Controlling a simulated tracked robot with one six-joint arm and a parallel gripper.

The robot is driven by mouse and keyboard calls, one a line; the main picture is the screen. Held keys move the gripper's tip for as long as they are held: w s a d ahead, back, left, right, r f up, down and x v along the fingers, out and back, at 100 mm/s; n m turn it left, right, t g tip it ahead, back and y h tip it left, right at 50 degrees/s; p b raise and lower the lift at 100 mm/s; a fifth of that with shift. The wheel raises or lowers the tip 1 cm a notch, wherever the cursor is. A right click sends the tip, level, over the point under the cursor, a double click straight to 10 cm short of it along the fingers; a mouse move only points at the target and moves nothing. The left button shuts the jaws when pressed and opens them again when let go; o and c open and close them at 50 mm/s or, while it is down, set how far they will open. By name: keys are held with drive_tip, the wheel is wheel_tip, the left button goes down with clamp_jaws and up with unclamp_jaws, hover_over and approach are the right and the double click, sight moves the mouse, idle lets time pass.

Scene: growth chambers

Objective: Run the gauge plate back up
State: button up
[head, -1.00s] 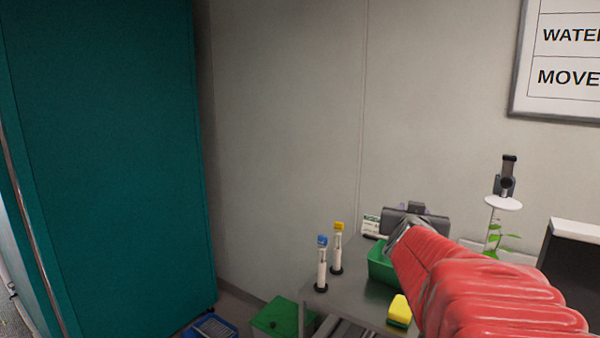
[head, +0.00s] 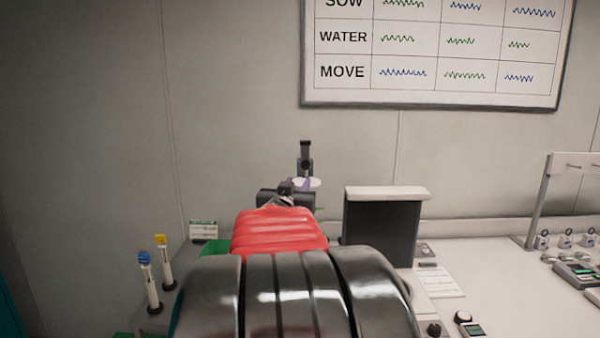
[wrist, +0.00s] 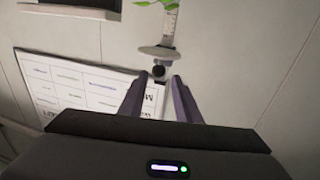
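The gauge plate is a thin white disc (head: 308,182) with a black clamp-like piece (head: 305,155) standing above it, beyond my arm in the head view. In the wrist view, where the scene is upside down, the plate is a pale disc (wrist: 157,52) with a dark round knob (wrist: 158,72) beside it. A clear scaled column (wrist: 171,22) with a green leaf adjoins the disc. My gripper (wrist: 160,81) is open, its two purple fingers apart and empty. The knob shows between the fingertips, but I cannot tell how far off it is. My arm hides the stand's lower part in the head view.
A dark upright panel with a white top (head: 387,195) stands right of the plate. Two capped tubes, blue (head: 146,258) and yellow (head: 161,241), stand at left. The bench (head: 500,270) carries small devices at right. A whiteboard (head: 435,45) hangs above.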

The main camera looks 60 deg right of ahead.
sight(305, 171)
drive_tip(key=shift+x, duration=6.4)
clamp_jaws()
